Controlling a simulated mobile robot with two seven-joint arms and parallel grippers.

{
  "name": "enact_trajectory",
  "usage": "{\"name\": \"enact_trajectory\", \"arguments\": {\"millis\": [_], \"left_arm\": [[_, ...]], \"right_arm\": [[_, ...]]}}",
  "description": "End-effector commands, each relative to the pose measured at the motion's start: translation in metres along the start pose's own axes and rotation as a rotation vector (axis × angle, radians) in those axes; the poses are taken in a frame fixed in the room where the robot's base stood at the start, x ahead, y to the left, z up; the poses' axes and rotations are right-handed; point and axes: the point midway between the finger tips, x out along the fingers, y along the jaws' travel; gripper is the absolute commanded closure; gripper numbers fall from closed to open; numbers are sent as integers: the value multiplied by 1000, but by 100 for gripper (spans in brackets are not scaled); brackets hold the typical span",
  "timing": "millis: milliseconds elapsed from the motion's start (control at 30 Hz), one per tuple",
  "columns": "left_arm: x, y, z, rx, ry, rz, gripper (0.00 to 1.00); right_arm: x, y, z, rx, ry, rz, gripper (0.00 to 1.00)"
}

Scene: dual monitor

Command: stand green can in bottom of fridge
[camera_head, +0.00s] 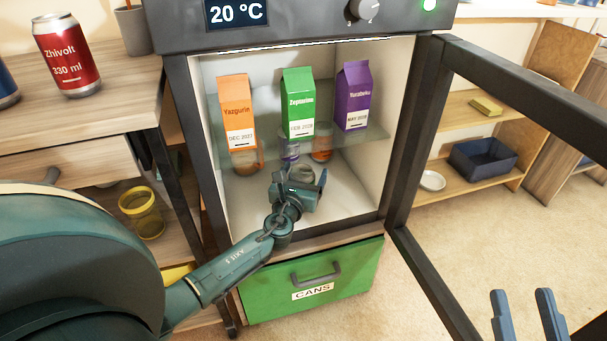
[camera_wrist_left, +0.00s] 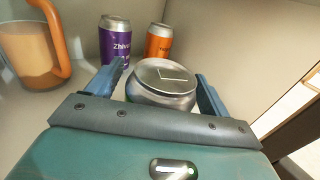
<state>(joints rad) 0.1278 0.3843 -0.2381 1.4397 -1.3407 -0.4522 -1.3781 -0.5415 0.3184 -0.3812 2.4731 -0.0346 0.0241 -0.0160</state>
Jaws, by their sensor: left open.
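The fridge (camera_head: 350,205) stands open. My left gripper (camera_head: 308,182) reaches into its bottom compartment, below the glass shelf. In the left wrist view, a can with a silver lid (camera_wrist_left: 163,83) stands upright between the open fingers of my left gripper (camera_wrist_left: 155,90).
An orange-handled mug (camera_wrist_left: 35,50) stands left of the cans. Orange (camera_head: 237,110), green (camera_head: 298,102) and purple (camera_head: 352,95) cartons stand on the glass shelf above. The fridge door (camera_head: 418,130) is open at right. A green drawer labelled CANS (camera_head: 345,290) is below.

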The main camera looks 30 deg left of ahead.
Motion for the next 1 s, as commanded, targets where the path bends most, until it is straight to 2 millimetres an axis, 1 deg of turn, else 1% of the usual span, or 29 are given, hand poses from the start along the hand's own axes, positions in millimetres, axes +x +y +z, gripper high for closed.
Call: {"name": "enact_trajectory", "arguments": {"millis": [133, 167, 267, 400, 500, 600, 700, 833, 1000], "left_arm": [[0, 0, 6, 0, 0, 0, 20], [-4, 0, 3, 1, 2, -1, 20], [-21, 0, 3, 1, 4, -1, 20], [-53, 0, 4, 1, 4, -1, 20], [-74, 0, 4, 2, 4, -1, 20], [-93, 0, 4, 1, 3, -1, 20], [-107, 0, 3, 1, 1, -1, 20], [-117, 0, 4, 0, 0, 0, 20], [-120, 0, 3, 1, -1, 0, 20]], "right_arm": [[2, 1, -5, 1, -1, 0, 64], [2, 1, -3, 5, -7, 0, 64], [1, 0, -3, 16, -27, 2, 64], [-7, -4, 6, 41, -91, 10, 64], [-9, -5, 11, 37, -110, 15, 64], [-8, -4, 9, 27, -105, 19, 64], [-8, -3, 8, 16, -102, 22, 64], [-8, -3, 10, 10, -107, 22, 64], [-8, -2, 13, 7, -112, 22, 64]]}}
